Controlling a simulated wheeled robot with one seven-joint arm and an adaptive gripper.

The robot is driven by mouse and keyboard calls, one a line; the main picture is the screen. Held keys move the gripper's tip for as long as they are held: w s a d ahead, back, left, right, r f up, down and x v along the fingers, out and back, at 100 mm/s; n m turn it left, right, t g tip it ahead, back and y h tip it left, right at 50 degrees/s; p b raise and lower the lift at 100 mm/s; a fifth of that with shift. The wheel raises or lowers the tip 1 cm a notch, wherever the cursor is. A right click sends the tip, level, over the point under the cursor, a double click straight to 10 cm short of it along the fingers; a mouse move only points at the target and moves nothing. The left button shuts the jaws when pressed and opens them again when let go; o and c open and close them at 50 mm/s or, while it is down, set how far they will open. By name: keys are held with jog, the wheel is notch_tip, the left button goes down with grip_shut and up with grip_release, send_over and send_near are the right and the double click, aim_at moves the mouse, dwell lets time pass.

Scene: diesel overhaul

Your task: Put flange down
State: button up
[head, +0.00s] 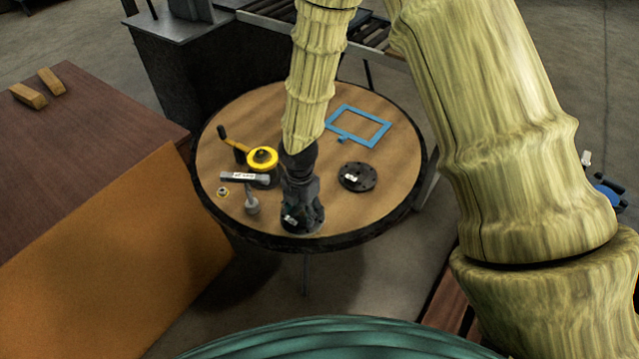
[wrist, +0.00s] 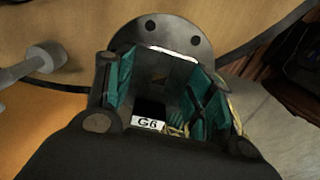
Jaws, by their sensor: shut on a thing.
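A dark round flange (head: 312,224) with a white label is at the front of the round wooden table (head: 225,128), close to its near rim. My gripper (head: 300,203) points down over it and is shut on it. In the wrist view, the flange (wrist: 172,32) shows bolt holes along its far edge, between and beyond the teal-lined fingers (wrist: 160,88). A label reading G6 shows low between the fingers. The fingers hide much of the flange. I cannot tell whether its underside touches the tabletop. A second dark flange-like disc (head: 358,177) with a label lies to the right.
A blue frame (head: 372,126) lies behind right. An orange-sided cabinet (head: 110,240) stands left.

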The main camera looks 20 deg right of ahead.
jog(key=p, duration=0.3)
send_over(320, 200)
jog(key=shift+f, duration=0.4)
jog(key=shift+f+p, duration=0.45)
jog(key=shift+f, duration=1.35)
jog(key=shift+f, duration=0.1)
jog(key=o, duration=1.5)
jog(key=shift+c, duration=0.2)
notch_tip(320, 200, up, 12)
jog(key=b, duration=0.3)
